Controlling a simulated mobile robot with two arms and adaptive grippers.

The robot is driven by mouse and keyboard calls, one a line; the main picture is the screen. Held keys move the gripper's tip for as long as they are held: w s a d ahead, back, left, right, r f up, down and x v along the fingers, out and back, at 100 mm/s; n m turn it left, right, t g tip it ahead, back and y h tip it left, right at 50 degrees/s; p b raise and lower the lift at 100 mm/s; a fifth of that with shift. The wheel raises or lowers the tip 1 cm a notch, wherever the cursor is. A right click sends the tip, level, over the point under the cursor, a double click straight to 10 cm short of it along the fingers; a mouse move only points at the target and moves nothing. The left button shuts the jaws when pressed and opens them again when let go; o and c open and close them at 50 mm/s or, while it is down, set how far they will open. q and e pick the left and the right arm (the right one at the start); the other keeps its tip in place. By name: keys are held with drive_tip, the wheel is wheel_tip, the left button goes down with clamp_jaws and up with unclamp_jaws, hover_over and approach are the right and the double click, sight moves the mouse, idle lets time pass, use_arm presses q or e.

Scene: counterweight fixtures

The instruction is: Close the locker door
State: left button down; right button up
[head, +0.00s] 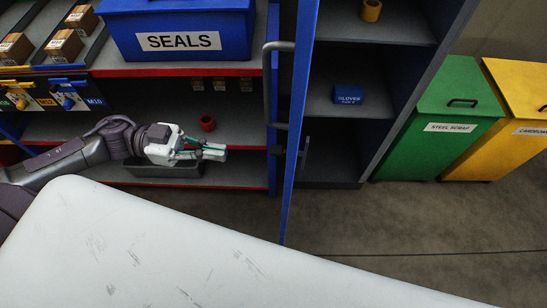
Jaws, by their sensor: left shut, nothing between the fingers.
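The locker (416,95) stands open right of centre, with dark shelves inside. Its blue door (297,120) is swung out toward me and shows nearly edge-on. A dark bar handle (269,85) is on the left side of the door, and a smaller dark latch (304,153) shows on the right side. My left gripper (224,152) is shut and empty, left of the door and apart from it, in front of the shelf rack. My right gripper is not in view.
A blue SEALS bin (180,28) sits on the rack at left, with a red ring (207,123) below. A blue GLOVES box (348,95) and a yellow roll (371,10) are in the locker. Green (455,125) and yellow (515,110) bins stand right. A pale surface (180,250) fills the foreground.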

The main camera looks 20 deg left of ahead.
use_arm(q)
drive_tip(key=w+d+p, duration=0.1)
drive_tip(key=d+p, duration=0.2)
drive_tip(key=d, duration=0.8)
drive_tip(key=shift+w, duration=0.35)
drive_tip(key=shift+d, duration=0.1)
